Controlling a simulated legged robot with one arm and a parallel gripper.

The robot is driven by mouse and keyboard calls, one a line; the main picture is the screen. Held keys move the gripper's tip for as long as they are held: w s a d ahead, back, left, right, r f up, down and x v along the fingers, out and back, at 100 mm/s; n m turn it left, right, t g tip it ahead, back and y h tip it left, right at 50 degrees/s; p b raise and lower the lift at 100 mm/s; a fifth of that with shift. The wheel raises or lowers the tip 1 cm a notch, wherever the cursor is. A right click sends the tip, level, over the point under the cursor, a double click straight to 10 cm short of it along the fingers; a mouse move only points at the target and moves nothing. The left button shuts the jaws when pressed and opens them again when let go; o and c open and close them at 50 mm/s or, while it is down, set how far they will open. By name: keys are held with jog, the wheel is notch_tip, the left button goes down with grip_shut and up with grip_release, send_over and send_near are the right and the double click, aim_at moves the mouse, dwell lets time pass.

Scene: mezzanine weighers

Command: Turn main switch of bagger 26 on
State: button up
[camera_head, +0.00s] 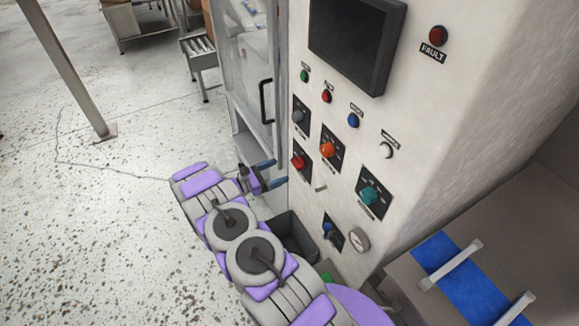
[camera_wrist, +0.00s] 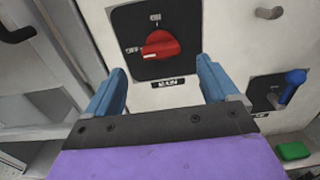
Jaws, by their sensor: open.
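The main switch is a red rotary knob (camera_wrist: 163,45) on a black plate (camera_wrist: 128,22) marked OFF and ON, with a MAIN label below. Its white mark points left, towards OFF. In the head view the red knob (camera_head: 298,162) is at the left edge of the pale cabinet front. My gripper (camera_head: 275,171) is just left of it, reaching towards the panel. In the wrist view my gripper (camera_wrist: 160,75) is open, with its blue fingers apart, one low on each side of the knob. Nothing is between them in grip, and I see no contact with the knob.
A dark screen (camera_head: 356,40) is above. A door handle (camera_head: 266,101) stands out at left. The floor at left is mostly clear.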

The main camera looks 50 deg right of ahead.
aim_at(293, 164)
jog(key=x, duration=0.5)
jog(key=shift+s+d, duration=0.15)
jog(key=shift+d, duration=0.1)
jog(key=shift+d, duration=0.15)
jog(key=shift+d, duration=0.3)
jog(key=c, duration=0.4)
jog(key=shift+a, duration=0.15)
jog(key=c, duration=0.7)
jog(key=shift+o, duration=0.2)
